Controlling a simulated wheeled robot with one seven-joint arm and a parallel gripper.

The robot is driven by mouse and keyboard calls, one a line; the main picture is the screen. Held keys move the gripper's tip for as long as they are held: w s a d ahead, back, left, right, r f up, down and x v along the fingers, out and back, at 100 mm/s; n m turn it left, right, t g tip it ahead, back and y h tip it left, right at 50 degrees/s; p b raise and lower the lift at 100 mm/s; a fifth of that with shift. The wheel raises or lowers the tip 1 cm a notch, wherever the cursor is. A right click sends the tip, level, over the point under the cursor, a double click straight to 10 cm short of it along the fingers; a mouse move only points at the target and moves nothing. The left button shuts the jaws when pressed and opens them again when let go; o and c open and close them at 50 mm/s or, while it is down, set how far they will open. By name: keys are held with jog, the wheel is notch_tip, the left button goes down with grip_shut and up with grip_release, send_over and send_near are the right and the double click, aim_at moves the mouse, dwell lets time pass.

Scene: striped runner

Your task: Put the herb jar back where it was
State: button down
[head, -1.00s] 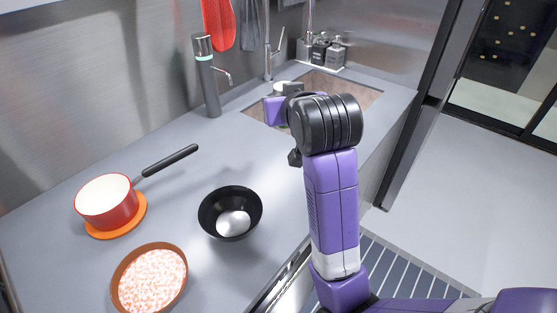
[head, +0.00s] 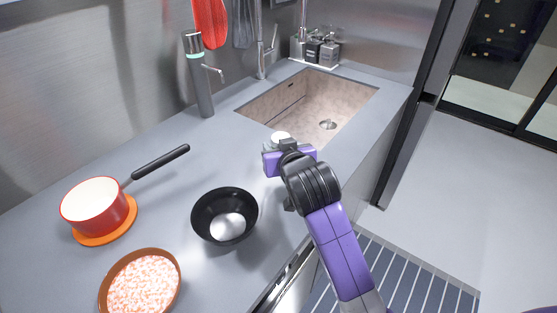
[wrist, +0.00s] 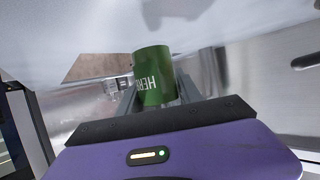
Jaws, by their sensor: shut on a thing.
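The herb jar (wrist: 154,77) is green with pale "HER…" lettering in the wrist view, where it stands between my fingers. My gripper (wrist: 157,95) is shut on it. In the head view, only the jar's white top (head: 281,137) shows above my purple gripper (head: 284,152); the rest is hidden behind the gripper and wrist. The jar is over the counter (head: 160,235) at the near side of the sink. I cannot tell whether its base touches the counter.
The sink (head: 320,100) lies just beyond the gripper. A black bowl (head: 205,220) stands to the left, with a red pot (head: 95,210) and a brown dish (head: 145,285) further left. A bottle-like dispenser (head: 203,90) stands behind. Counter between bowl and sink is clear.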

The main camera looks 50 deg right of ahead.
jog(key=shift+f, duration=2.1)
jog(key=c, duration=0.8)
grip_release()
jog(key=shift+f, duration=0.15)
jog(key=shift+r, duration=0.25)
jog(key=v, duration=1.2)
